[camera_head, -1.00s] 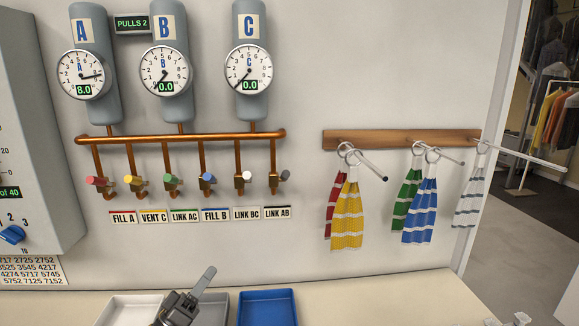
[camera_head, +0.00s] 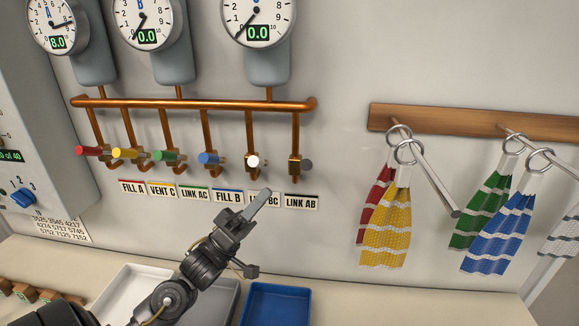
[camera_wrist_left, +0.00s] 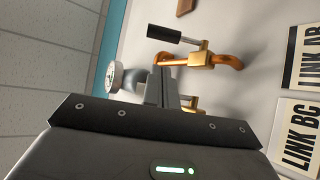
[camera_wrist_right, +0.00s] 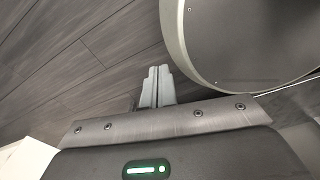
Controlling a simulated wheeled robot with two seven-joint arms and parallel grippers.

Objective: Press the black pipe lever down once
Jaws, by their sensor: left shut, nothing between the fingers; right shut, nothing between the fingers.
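The black pipe lever (camera_head: 306,164) is the rightmost of several coloured levers on the copper pipes, above the LINK AB label (camera_head: 300,202). In the left wrist view the black lever (camera_wrist_left: 164,34) sticks out sideways from its brass valve. My left gripper (camera_head: 262,200) is shut and empty, in front of the LINK BC label, below and left of the black lever and apart from it. Its fingers also show in the left wrist view (camera_wrist_left: 170,86). My right gripper (camera_wrist_right: 158,86) is shut and empty, over the floor, seen only in the right wrist view.
The white lever (camera_head: 253,162) is just left of the black one. A wooden rail (camera_head: 440,121) with pegs and striped cloths hangs to the right. Gauges A, B and C stand above the copper pipe (camera_head: 200,103). A blue tray (camera_head: 275,303) lies on the counter below.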

